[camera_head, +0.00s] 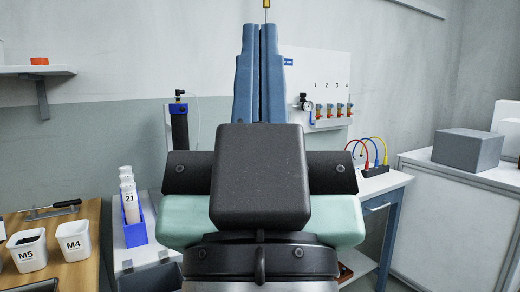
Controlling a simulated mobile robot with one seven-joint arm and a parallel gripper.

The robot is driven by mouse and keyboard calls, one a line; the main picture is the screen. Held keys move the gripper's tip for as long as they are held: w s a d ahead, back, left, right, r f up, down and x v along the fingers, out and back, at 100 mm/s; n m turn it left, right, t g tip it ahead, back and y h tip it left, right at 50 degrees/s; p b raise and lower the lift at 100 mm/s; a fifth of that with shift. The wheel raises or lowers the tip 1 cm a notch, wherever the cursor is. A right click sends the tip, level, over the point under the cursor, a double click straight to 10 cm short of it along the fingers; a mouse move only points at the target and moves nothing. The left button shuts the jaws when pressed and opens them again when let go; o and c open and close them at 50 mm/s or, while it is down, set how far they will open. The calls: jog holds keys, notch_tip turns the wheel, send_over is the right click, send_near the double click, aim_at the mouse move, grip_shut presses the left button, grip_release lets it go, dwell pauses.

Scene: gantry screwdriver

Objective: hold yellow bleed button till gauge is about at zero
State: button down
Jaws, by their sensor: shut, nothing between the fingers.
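My gripper (259,28) stands in the middle of the view, its two long blue fingers shut together with nothing between them. The fingers rise in front of the left part of a white wall panel (325,66). A small round gauge (308,105) sits on the panel just right of the fingers; its needle is too small to read. I cannot make out a yellow bleed button on the panel; it may be hidden or too small. A small yellow piece (266,4) shows at the top edge above the fingertips, cut off by the frame; I cannot tell what it is.
Several valves (340,110) line the panel under numbers. A dark cylinder (180,125) is on the wall at left. White bottles (129,195) stand in a blue rack (136,234). M5 (27,252) and M4 (73,240) bins are at lower left. A grey box (468,149) is at right.

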notch_tip(320, 180, up, 34)
jog(key=p, duration=3.1)
